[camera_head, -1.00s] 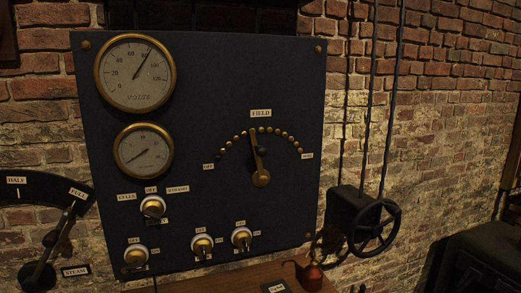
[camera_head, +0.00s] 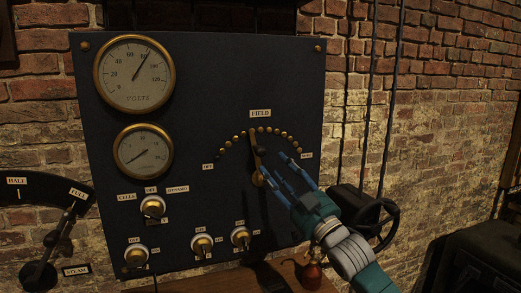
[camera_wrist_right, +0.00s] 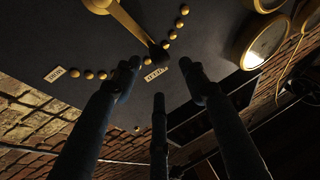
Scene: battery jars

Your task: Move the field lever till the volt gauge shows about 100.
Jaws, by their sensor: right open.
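The volt gauge (camera_head: 134,74) is the upper round brass dial on the dark panel; its needle points close to the 80 mark. The field lever (camera_head: 254,146) is a brass arm with a dark knob, pointing nearly straight up, slightly left, within an arc of brass studs. Its pivot end is partly behind my right gripper (camera_head: 273,165), which is open and empty in front of the lever's right side. In the right wrist view the gripper's fingers (camera_wrist_right: 160,75) are spread, with the lever knob (camera_wrist_right: 159,55) just beyond the tips. I cannot tell whether they touch. My left gripper is not in view.
A second gauge (camera_head: 143,151) and several switches, including one (camera_head: 202,245), sit on the panel. A handwheel (camera_head: 375,224) stands right of the panel behind my right arm. A steam lever (camera_head: 58,240) is at the left. A wooden shelf (camera_head: 180,284) lies below.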

